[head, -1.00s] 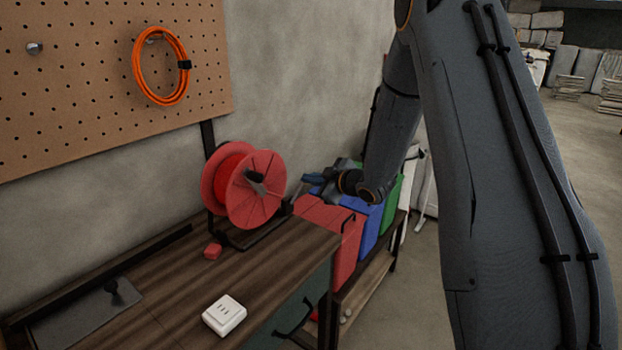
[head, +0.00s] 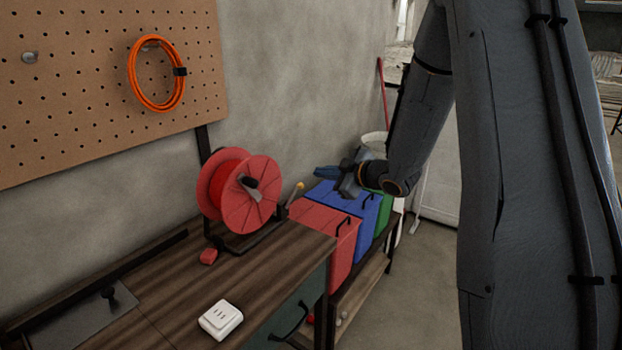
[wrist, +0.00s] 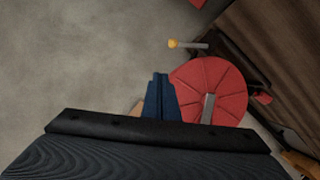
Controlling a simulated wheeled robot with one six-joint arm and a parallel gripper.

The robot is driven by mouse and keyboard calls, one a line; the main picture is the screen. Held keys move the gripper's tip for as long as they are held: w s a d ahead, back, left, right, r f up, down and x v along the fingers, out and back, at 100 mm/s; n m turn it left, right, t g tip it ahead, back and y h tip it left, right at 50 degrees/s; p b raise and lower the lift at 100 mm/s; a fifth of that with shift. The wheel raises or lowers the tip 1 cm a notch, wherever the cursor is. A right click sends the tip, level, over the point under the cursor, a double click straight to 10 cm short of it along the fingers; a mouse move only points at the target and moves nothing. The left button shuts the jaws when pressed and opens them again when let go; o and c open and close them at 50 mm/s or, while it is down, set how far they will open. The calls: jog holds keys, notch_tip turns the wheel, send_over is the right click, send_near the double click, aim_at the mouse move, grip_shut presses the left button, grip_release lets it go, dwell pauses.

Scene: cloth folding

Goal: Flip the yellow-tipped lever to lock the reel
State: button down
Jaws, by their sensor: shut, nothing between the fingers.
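The red reel (head: 250,207) stands in a black frame at the right end of the wooden bench. It also shows in the wrist view (wrist: 225,80). The yellow-tipped lever (head: 299,186) is just right of the reel, tilted with its yellow tip upward. In the wrist view the lever (wrist: 188,45) is a grey rod beyond the reel's rim, yellow end to the left. My gripper (head: 317,172) is shut and empty, right of the lever and apart from it in the picture. Its blue fingers (wrist: 160,80) show in the wrist view beside the reel.
A small red block (head: 208,256) and a white socket box (head: 221,320) lie on the bench (head: 270,262). Red (head: 330,240), blue (head: 364,215) and green bins stand to the right, below my gripper. An orange cable coil (head: 133,75) hangs on the pegboard (head: 75,60).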

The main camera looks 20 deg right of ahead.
jog(key=shift+d+b+v, duration=0.25)
jog(key=shift+b+v, duration=0.05)
jog(key=shift+v, duration=1.65)
jog(key=shift+w+r, duration=0.1)
jog(key=shift+w, duration=0.15)
jog(key=s+a+f+m+g+h, duration=0.2)
jog(key=s+f+m+g, duration=0.1)
jog(key=s, duration=0.7)
jog(key=s+a+f+m+g+h, duration=0.2)
jog(key=s+f+m+g, duration=0.1)
jog(key=s, duration=0.7)
jog(key=s+a+f+m+g+h, duration=0.2)
jog(key=s+m+g, duration=0.3)
jog(key=s, duration=0.4)
jog(key=shift+s+a+f+m, duration=0.4)
jog(key=shift+f+m, duration=0.1)
jog(key=shift+m, duration=0.3)
